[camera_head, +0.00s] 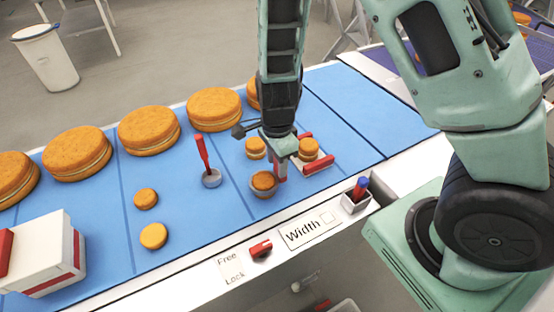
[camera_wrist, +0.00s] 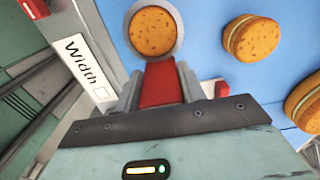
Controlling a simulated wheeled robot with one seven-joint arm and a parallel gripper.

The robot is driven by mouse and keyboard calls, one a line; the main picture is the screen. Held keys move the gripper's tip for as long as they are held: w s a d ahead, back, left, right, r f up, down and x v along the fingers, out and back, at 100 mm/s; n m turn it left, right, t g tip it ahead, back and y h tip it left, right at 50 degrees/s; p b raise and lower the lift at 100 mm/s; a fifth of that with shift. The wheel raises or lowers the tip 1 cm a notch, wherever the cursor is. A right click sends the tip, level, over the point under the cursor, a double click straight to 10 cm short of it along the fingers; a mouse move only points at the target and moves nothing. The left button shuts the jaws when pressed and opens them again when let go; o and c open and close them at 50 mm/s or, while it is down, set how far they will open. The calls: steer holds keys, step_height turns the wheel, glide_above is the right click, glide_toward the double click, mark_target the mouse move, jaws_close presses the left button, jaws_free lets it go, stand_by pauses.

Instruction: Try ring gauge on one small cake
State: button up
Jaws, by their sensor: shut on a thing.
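My gripper (camera_head: 280,160) is shut on the red handle (camera_wrist: 160,84) of a grey ring gauge (camera_wrist: 179,48). In the wrist view the ring encircles the top of a small orange-brown cake (camera_wrist: 153,31). In the head view this cake (camera_head: 264,181) stands on the blue belt, with the grey rim showing low around it; whether the ring touches the belt is unclear.
Several large cakes (camera_head: 149,128) line the far side of the blue belt (camera_head: 100,220). A red-handled tool (camera_head: 203,152) stands in a grey round base to the left.

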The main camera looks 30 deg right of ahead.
steer(key=shift+f+b, duration=1)
steer(key=shift+f, duration=0.4)
steer(key=shift+r, duration=0.15)
stand_by(1.1)
steer(key=shift+r+p, duration=4.8)
steer(key=shift+p, duration=0.25)
